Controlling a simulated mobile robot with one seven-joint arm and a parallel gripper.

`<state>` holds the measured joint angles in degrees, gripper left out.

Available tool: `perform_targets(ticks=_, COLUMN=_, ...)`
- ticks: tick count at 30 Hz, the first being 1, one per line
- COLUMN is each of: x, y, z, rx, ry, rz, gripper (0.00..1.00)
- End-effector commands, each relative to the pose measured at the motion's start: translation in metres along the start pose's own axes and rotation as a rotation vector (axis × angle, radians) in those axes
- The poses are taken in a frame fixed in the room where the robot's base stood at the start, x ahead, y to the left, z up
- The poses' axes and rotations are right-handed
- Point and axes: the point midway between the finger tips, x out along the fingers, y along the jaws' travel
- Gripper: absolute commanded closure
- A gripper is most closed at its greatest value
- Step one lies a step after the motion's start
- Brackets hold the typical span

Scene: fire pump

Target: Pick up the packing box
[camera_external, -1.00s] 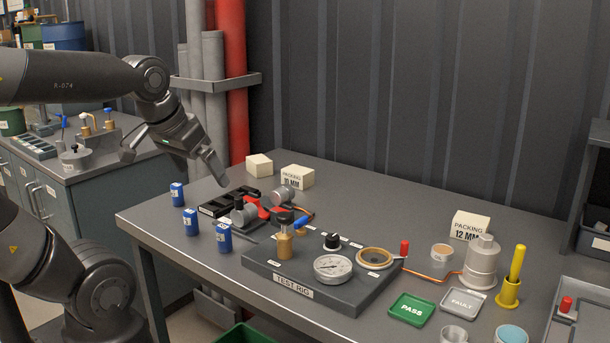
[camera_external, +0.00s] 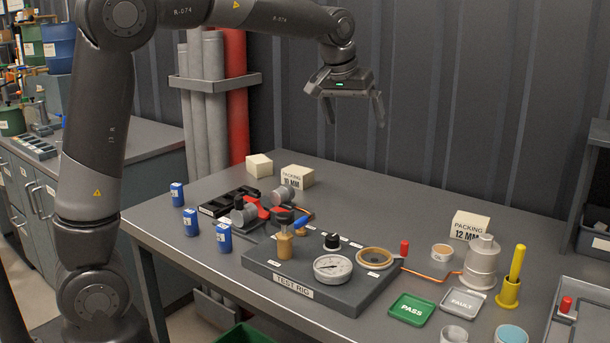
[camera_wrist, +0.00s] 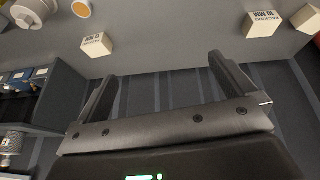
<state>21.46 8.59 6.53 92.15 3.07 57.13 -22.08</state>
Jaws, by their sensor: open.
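Several cream packing boxes stand on the grey bench. The 10 MM packing box (camera_external: 297,177) is at the back left, beside a box with no readable label (camera_external: 259,166). The 12 MM packing box (camera_external: 470,226) is at the back right, behind the metal fittings. In the wrist view the 12 MM box (camera_wrist: 97,44) is at upper left, the 10 MM box (camera_wrist: 261,24) at upper right, and the third box (camera_wrist: 308,18) at the right edge. My gripper (camera_external: 354,110) is open and empty, high above the back of the bench between the 10 MM and 12 MM boxes.
The test rig (camera_external: 318,268) with its gauge fills the bench's middle front. Blue boxes (camera_external: 191,222) and a black tray (camera_external: 228,201) are at left. A yellow cylinder (camera_external: 516,263) stands upright at right. The bench behind the rig is clear. A corrugated wall (camera_external: 450,90) is behind.

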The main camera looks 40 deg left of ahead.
Motion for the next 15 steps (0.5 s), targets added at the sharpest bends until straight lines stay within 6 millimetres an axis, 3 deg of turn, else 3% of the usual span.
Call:
perform_targets(ticks=7, x=0.064, y=0.078, z=-0.041, rx=-0.003, ry=-0.012, rz=-0.024, gripper=0.0)
perform_targets(ticks=15, x=0.141, y=0.168, z=-0.054, rx=0.004, ry=-0.009, rz=-0.055, gripper=0.0)
